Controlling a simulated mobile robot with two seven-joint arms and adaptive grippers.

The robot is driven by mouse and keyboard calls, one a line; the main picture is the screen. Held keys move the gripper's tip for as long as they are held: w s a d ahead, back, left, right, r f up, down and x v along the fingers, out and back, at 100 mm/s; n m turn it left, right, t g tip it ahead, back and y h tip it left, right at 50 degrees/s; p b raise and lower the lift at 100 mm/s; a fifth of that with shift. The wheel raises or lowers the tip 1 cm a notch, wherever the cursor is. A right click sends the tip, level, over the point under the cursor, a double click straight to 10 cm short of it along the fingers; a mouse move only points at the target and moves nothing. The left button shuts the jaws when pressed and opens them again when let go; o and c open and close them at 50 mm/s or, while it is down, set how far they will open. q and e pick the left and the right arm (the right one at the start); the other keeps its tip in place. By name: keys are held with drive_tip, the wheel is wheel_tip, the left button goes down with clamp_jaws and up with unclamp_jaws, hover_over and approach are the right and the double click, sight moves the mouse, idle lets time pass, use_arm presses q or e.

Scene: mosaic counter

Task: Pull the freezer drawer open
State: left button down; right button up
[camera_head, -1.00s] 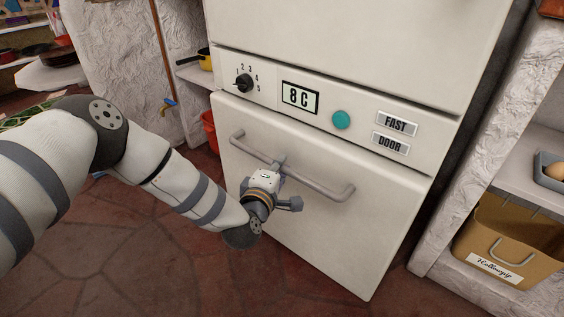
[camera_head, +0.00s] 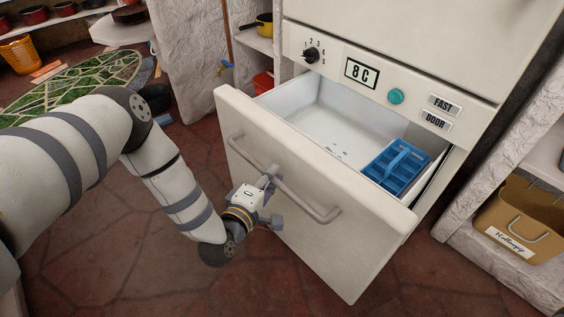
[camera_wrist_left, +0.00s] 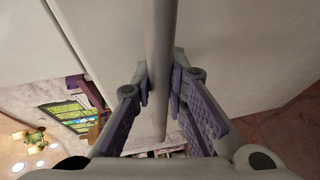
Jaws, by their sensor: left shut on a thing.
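The freezer drawer (camera_head: 318,218) stands pulled out from the white freezer, and its white inside shows. A long grey bar handle (camera_head: 290,190) runs across its front. My left gripper (camera_head: 268,183) is shut on this handle near its middle. In the left wrist view the handle bar (camera_wrist_left: 160,60) passes between the two purple-padded fingers (camera_wrist_left: 160,88). A blue ice tray (camera_head: 396,168) with a raised handle lies at the right inside the drawer. My right gripper is not in view.
The control panel above has a black knob (camera_head: 311,55), a display (camera_head: 361,73) and a teal button (camera_head: 396,96). A brown bin (camera_head: 520,222) stands in the shelf at the right. A red bucket (camera_head: 263,82) is behind the drawer's left side. Stone floor is free in front.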

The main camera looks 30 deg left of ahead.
use_arm(q)
drive_tip(key=shift+s+a, duration=0.2)
drive_tip(key=shift+s, duration=0.35)
drive_tip(key=shift+s+a, duration=0.2)
drive_tip(key=shift+s, duration=0.35)
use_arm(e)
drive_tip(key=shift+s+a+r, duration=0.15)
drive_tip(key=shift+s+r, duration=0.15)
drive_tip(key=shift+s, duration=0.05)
use_arm(q)
drive_tip(key=c, duration=1.6)
unclamp_jaws()
drive_tip(key=shift+o, duration=0.2)
drive_tip(key=s+r, duration=0.2)
drive_tip(key=s, duration=0.9)
drive_tip(key=shift+s+d, duration=0.3)
drive_tip(key=shift+s, duration=0.1)
drive_tip(key=shift+r, duration=0.15)
